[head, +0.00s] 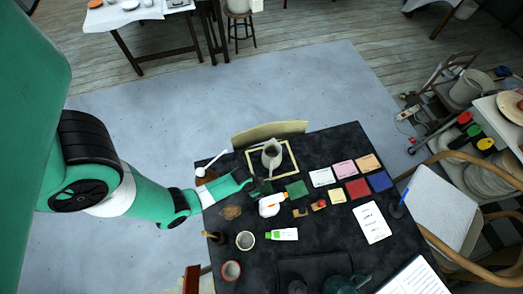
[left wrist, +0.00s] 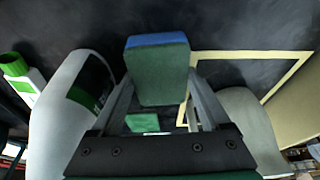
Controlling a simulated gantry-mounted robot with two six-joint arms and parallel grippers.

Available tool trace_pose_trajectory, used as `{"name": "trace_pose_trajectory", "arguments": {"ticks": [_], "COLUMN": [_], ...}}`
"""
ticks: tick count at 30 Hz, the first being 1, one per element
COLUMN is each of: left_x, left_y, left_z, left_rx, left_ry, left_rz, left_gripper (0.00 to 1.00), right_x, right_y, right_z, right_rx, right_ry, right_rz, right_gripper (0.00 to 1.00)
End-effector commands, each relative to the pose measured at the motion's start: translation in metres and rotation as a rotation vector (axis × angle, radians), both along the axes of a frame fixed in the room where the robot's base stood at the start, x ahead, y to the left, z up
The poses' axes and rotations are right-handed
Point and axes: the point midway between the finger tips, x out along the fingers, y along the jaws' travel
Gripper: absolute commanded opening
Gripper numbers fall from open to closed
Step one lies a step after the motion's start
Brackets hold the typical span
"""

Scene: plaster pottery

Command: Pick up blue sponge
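The blue sponge (left wrist: 158,68) is a block with a blue edge and a large dark green face. In the left wrist view it sits between the ends of my left gripper's fingers (left wrist: 160,85), which press against its two sides. In the head view my left gripper (head: 257,187) is over the left part of the dark table, and the sponge shows there only as a small dark green patch (head: 264,187). I cannot tell whether the sponge touches the table. My right gripper is not in view.
A white bottle (head: 271,206) stands close beside my left gripper. A grey pitcher (head: 271,157) stands within a pale yellow frame (head: 291,161) behind it. A green-capped tube (head: 283,234) and cups are nearer the front.

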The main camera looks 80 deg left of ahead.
Motion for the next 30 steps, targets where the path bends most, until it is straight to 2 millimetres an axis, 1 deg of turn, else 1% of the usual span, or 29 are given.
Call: {"name": "trace_pose_trajectory", "arguments": {"ticks": [1,3,11,16,20,21,23,28,30], "left_x": [0.000,0.000,0.000,0.000,0.000,-0.005,-0.016,-0.048,-0.067], "left_y": [0.000,0.000,0.000,0.000,0.000,-0.002,-0.007,-0.022,-0.032], "left_z": [0.000,0.000,0.002,0.016,0.041,0.051,0.065,0.109,0.108], "left_rx": [0.000,0.000,0.000,0.000,0.002,0.000,0.000,-0.001,-0.002], "left_ry": [0.000,0.000,0.000,-0.001,-0.002,0.000,0.002,0.003,0.004], "left_rz": [0.000,0.000,0.000,0.000,-0.001,-0.001,-0.001,0.000,0.000], "left_gripper": [0.41,0.29,0.28,0.28,0.28,0.28,0.28,0.28,0.28], "right_x": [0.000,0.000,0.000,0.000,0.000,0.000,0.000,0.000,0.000], "right_y": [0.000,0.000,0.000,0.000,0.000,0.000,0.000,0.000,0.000], "right_z": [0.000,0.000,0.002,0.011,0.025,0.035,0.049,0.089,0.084], "right_rx": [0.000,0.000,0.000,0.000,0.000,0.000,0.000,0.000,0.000], "right_ry": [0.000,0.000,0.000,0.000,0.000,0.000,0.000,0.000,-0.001], "right_rz": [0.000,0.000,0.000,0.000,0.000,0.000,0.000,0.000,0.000], "right_gripper": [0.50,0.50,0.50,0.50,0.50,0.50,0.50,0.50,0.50]}}
